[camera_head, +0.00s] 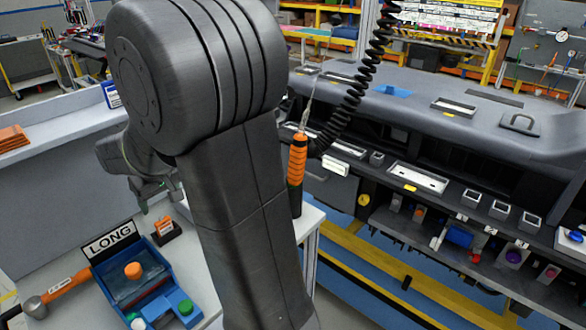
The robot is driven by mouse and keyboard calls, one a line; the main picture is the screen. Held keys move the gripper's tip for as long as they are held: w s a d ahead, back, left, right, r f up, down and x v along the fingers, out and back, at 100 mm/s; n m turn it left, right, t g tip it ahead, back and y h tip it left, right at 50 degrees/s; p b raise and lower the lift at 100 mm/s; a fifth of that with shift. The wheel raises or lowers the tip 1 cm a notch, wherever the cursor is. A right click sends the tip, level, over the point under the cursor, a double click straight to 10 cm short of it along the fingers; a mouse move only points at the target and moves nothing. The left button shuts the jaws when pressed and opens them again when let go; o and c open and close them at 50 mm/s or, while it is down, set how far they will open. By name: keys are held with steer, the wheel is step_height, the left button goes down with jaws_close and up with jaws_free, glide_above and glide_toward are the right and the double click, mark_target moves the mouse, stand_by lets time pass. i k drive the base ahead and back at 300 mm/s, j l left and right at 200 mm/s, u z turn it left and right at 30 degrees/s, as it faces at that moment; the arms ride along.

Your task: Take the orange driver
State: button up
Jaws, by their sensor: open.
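The orange driver (297,158) has an orange ribbed grip and a dark lower end. It is upright, hanging near a black coiled cable, just right of my arm in the head view. My gripper (148,203) is small in the view, left of my arm, above the white worktop. Its fingers point down and are open, with nothing seen between them. It is well to the left of the driver and apart from it.
The grey dashboard module (450,105) stands at right, above a blue and yellow frame.

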mark_target(298, 146)
steer(key=k+j+z, duration=0.1)
steer(key=z, duration=0.25)
steer(key=k+j+z, duration=0.1)
steer(key=z, duration=0.25)
steer(key=k+z, duration=0.1)
steer(key=z, duration=0.2)
